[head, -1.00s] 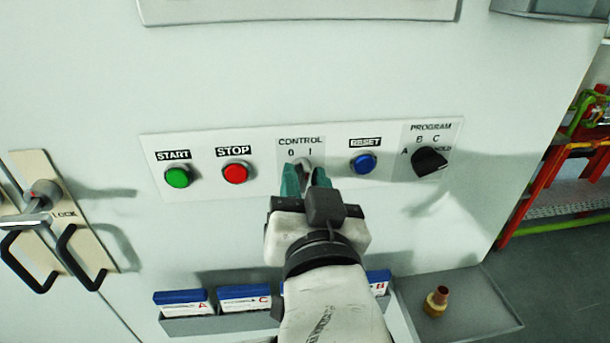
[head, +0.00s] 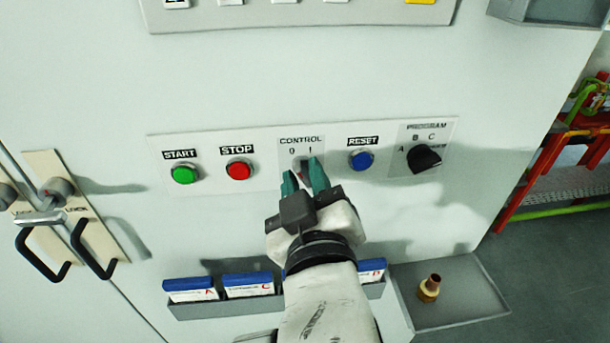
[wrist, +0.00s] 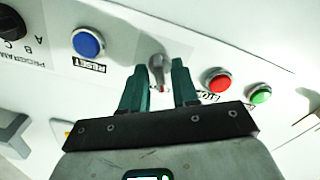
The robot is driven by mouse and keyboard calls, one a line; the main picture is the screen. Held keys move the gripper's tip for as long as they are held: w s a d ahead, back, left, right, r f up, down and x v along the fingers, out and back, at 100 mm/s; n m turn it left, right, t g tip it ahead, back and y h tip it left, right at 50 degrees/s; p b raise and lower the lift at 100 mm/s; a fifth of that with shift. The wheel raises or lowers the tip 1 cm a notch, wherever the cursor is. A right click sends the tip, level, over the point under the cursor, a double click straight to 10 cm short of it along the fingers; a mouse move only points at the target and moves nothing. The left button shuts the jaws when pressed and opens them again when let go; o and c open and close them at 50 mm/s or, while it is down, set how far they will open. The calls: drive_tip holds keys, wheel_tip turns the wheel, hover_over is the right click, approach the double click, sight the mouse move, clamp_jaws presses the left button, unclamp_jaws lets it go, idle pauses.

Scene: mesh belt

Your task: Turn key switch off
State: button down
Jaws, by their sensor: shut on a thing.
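The key switch (head: 303,164) sits under the CONTROL label, between the marks 0 and 1, on the white strip (head: 266,183) of the cabinet front. My gripper (head: 304,176) reaches up to it from below, its two teal fingers on either side of the key. In the wrist view the grey key (wrist: 157,66) shows between the fingertips, with a small red spot below it. My gripper (wrist: 160,78) is shut on the key and rolled to a slant. The fingers partly hide the key in the head view, so its exact angle is hard to tell.
Green START (head: 185,175) and red STOP (head: 239,170) buttons are left of the switch. Blue RESET (head: 361,160) and the black PROGRAM knob (head: 424,158) are right. Below are a card rack (head: 228,307) and a shelf (head: 465,300) with a brass fitting (head: 430,288). Door handles (head: 92,251) are far left.

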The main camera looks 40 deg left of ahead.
drive_tip(key=shift+n, duration=0.3)
drive_tip(key=c, duration=1.2)
unclamp_jaws()
drive_tip(key=b+v, duration=0.2)
drive_tip(key=v, duration=0.8)
drive_tip(key=shift+s+d, duration=0.25)
drive_tip(key=shift+s, duration=0.05)
